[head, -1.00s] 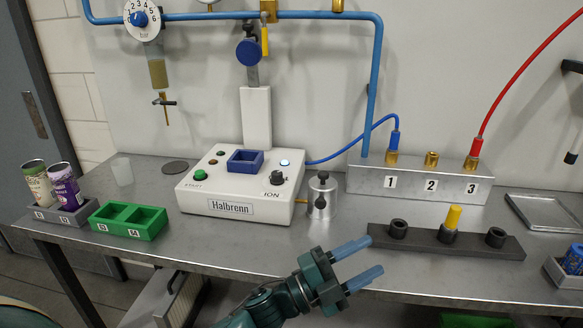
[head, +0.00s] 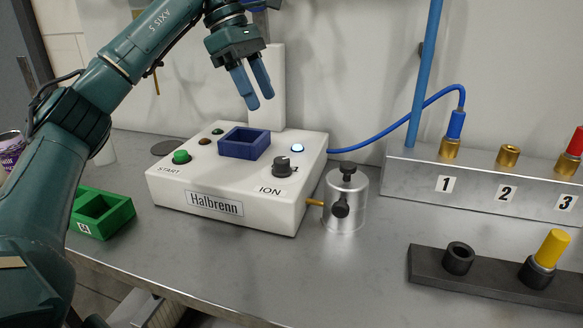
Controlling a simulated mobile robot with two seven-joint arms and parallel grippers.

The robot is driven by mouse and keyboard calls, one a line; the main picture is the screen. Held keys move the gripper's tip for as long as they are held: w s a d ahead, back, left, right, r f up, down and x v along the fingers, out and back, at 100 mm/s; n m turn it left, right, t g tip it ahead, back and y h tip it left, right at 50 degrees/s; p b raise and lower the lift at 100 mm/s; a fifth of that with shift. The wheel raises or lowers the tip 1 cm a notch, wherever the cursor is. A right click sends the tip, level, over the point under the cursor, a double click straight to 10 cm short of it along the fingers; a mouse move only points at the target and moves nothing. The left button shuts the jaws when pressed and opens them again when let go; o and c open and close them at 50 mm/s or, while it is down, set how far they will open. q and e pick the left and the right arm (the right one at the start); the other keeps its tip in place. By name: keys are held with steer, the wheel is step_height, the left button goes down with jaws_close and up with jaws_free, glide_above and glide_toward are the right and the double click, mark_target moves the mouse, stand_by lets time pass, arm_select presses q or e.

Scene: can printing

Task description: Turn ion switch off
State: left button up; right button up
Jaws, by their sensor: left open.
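The white Halbrenn machine (head: 220,205) stands on the metal bench. Its ION switch (head: 283,166) is a dark round knob at the front right of the top, above the "ION" label. A lamp (head: 297,148) behind the knob glows pale blue-white. My left gripper (head: 259,98) is open and empty, fingers pointing down, above the back of the machine. It is up and to the left of the knob and apart from it. My right gripper is not in view.
A blue square holder (head: 244,144) and a green START button (head: 181,157) sit on the machine's top. A metal canister (head: 346,205) stands close to its right side. A blue hose (head: 400,133) runs behind to the numbered manifold (head: 480,185). A green tray (head: 118,218) lies at left.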

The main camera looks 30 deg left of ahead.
mark_target(281, 159)
arm_select(q)
steer(key=b+x, duration=0.1)
steer(key=x, duration=0.2)
steer(key=b+x, duration=0.1)
steer(key=x, duration=0.3)
steer(key=a+b+x, duration=0.1)
steer(key=b+x, duration=0.1)
steer(key=x, duration=0.2)
steer(key=shift+s+f, duration=0.2)
steer(key=shift+f, duration=0.25)
steer(key=shift+d+f, duration=0.2)
steer(key=shift+f, duration=0.2)
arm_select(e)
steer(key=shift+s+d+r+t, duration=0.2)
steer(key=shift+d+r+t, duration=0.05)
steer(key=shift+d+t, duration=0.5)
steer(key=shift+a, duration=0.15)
arm_select(q)
steer(key=c, duration=1)
steer(key=shift+o, duration=0.2)
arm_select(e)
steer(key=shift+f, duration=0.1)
